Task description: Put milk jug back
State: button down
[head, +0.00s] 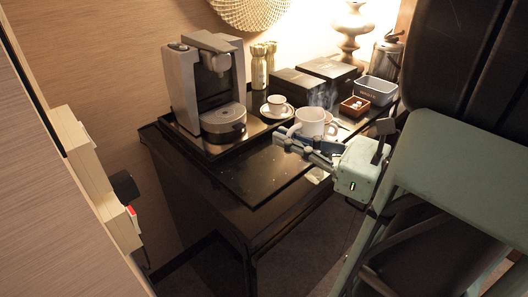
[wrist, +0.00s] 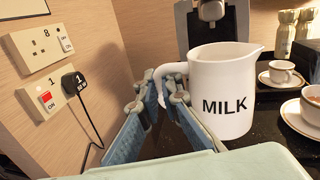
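The milk jug (wrist: 225,88) is white, with black MILK lettering and a spout on the right. It stands upright in the middle of the wrist view, its handle on the left. My gripper (wrist: 161,92) has its two blue-padded fingers on either side of the handle, closed in on it with little gap. The fingers partly hide the handle and the jug's lower left. In the head view, my gripper (head: 300,145) is over the front of the black table.
The coffee machine (head: 208,85) stands at the back left. A small cup (head: 277,103) on a saucer, black boxes (head: 297,87), a brown tray (head: 354,106) and a grey bin (head: 377,90) stand behind. The tabletop's front left (head: 240,175) is clear. Wall sockets (wrist: 45,90) are left.

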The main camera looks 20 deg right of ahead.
jog(key=w+f+b, duration=0.1)
jog(key=w+f, duration=0.2)
jog(key=w, duration=0.1)
jog(key=w+f+b, duration=0.1)
jog(key=w+f, duration=0.1)
jog(key=w, duration=0.2)
jog(key=w+f+b, duration=0.1)
jog(key=w+f, duration=0.2)
jog(key=w, duration=0.1)
jog(key=shift+a+f, duration=0.15)
jog(key=shift+f, duration=0.2)
jog(key=f+b, duration=0.1)
jog(key=w+f+b, duration=0.1)
jog(key=f+b, duration=0.1)
jog(key=shift+f, duration=0.4)
jog(key=shift+s, duration=0.1)
